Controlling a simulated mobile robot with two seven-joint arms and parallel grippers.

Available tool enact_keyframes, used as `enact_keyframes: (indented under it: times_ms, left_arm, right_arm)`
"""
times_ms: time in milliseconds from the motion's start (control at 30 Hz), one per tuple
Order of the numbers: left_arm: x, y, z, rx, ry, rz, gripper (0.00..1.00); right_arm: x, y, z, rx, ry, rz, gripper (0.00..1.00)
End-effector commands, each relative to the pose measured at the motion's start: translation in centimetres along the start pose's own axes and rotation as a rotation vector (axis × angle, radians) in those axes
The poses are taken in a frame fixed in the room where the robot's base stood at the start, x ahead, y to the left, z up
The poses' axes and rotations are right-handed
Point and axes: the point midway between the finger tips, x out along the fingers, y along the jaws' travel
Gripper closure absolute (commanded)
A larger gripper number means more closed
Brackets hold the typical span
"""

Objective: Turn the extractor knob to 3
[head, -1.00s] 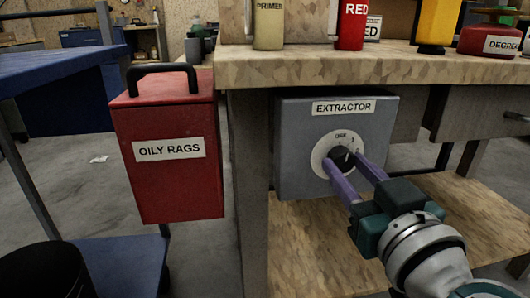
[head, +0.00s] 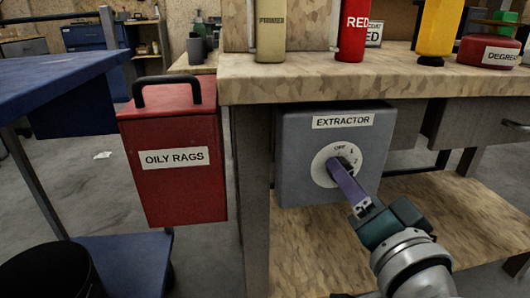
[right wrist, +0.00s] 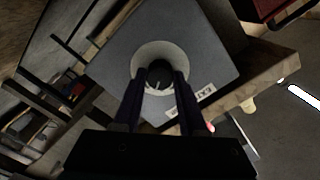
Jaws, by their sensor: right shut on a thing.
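The extractor box (head: 300,160) is grey and sits under the bench top, with an "EXTRACTOR" label (head: 342,121) on its front. Its round white dial (head: 322,167) shows "OFF" at the top and a 1 and a 2 toward the right. The black knob (right wrist: 160,74) is at the dial's centre in the right wrist view. My right gripper (head: 344,170) is shut on the knob, with a purple finger on each side of it. In the head view the fingers hide most of the knob, and I cannot read where its pointer stands. My left gripper is not in view.
A red "OILY RAGS" bin (head: 174,190) hangs left of the box. The bench top (head: 400,80) above carries a primer bottle (head: 270,30), a red bottle (head: 353,28) and other containers. A wooden shelf (head: 310,250) lies below.

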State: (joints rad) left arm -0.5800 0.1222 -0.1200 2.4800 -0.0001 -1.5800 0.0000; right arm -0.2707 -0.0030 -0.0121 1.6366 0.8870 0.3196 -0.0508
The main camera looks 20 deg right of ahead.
Motion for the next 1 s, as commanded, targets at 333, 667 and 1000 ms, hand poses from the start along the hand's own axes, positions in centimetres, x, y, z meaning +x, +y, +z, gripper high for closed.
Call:
enact_keyframes:
  times_ms: [333, 667, 1000]
  left_arm:
    - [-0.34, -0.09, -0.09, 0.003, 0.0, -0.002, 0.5]
    - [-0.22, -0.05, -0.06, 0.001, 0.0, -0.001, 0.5]
    - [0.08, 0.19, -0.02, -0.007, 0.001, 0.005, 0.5]
  right_arm:
    - [0.04, -0.11, -0.11, 0.33, 0.003, -0.002, 1.0]
    - [0.03, -0.11, -0.09, 0.642, 0.003, -0.003, 1.0]
    - [0.03, -0.07, -0.09, 0.908, 0.003, -0.002, 1.0]
